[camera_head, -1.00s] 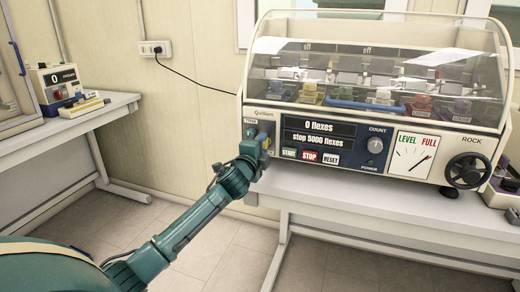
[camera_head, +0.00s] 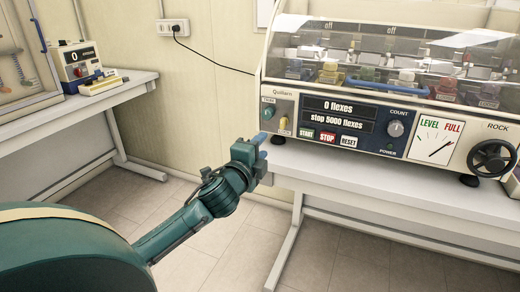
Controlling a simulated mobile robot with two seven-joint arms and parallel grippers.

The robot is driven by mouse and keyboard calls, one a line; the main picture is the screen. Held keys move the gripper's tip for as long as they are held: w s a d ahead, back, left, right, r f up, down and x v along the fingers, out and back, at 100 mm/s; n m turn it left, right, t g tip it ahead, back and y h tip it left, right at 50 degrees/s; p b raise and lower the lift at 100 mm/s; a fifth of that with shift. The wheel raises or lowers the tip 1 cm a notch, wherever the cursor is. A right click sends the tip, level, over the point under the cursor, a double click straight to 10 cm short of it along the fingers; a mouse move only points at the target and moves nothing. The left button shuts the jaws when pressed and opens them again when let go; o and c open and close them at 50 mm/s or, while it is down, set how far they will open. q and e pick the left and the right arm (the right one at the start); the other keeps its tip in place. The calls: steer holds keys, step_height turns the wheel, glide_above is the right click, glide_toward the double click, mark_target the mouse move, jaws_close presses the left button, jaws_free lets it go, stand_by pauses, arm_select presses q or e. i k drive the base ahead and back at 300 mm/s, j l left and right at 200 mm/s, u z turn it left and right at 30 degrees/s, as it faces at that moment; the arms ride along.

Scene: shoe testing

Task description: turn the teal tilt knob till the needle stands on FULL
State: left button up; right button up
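The teal knob (camera_head: 269,112) is at the left end of the front panel of the cream flexing machine (camera_head: 278,77). The gauge (camera_head: 434,140) on the panel's right has a green LEVEL mark and a red FULL mark. Its needle slants up to the right, on the FULL side; whether it stands exactly on the mark is too small to tell. My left gripper (camera_head: 262,141) is below and apart from the teal knob, near the table's left edge. Its finger opening is too small to read. My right gripper is not in view.
START, STOP and RESET buttons (camera_head: 328,138), a COUNT knob (camera_head: 395,129) and a ROCK handwheel (camera_head: 492,157) share the panel. The machine stands on a white table (camera_head: 330,185). Another bench (camera_head: 60,125) is at left.

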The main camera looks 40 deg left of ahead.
mark_target(268, 113)
steer(key=k+l, duration=0.15)
steer(key=l, duration=0.15)
steer(key=k+l, duration=0.1)
steer(key=l, duration=0.25)
steer(key=k+l, duration=0.15)
steer(key=l, duration=0.15)
steer(key=k+l, duration=0.1)
steer(key=l, duration=0.25)
